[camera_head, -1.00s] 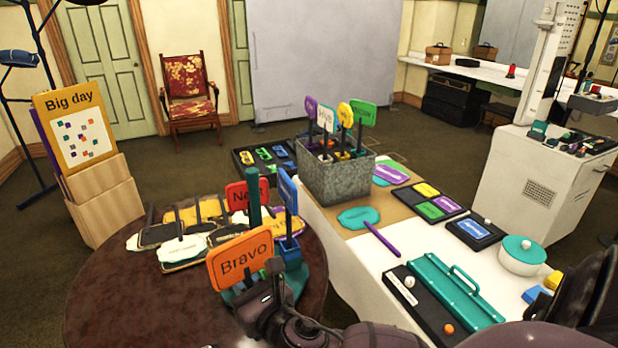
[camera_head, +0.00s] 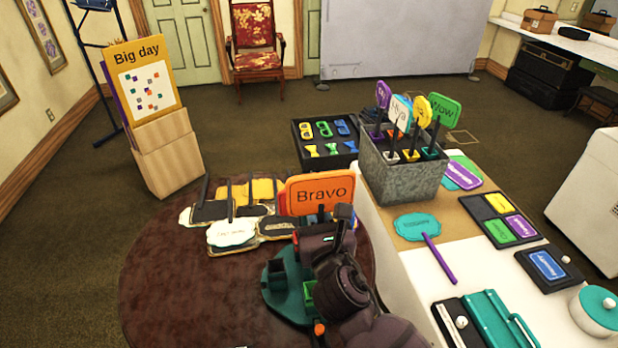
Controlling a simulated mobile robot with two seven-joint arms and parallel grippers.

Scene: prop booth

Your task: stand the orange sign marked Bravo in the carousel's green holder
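The orange Bravo sign (camera_head: 318,192) is upright, facing me, above the far side of the round brown table. My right gripper (camera_head: 338,216) comes from the lower right and appears shut on its stick; the wrist hides most of the grip and the stick's lower end. The teal carousel (camera_head: 285,300) is on the table, left of and partly behind my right arm. Its green holder (camera_head: 308,291) shows at the arm's left edge and looks empty. The sign is beyond this holder, apart from it. My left gripper is out of view.
Cloud-shaped and dark signs (camera_head: 232,232) lie at the table's back. A grey metal box (camera_head: 400,178) with several upright signs stands on the white table to the right. The brown table's left part (camera_head: 180,280) is clear.

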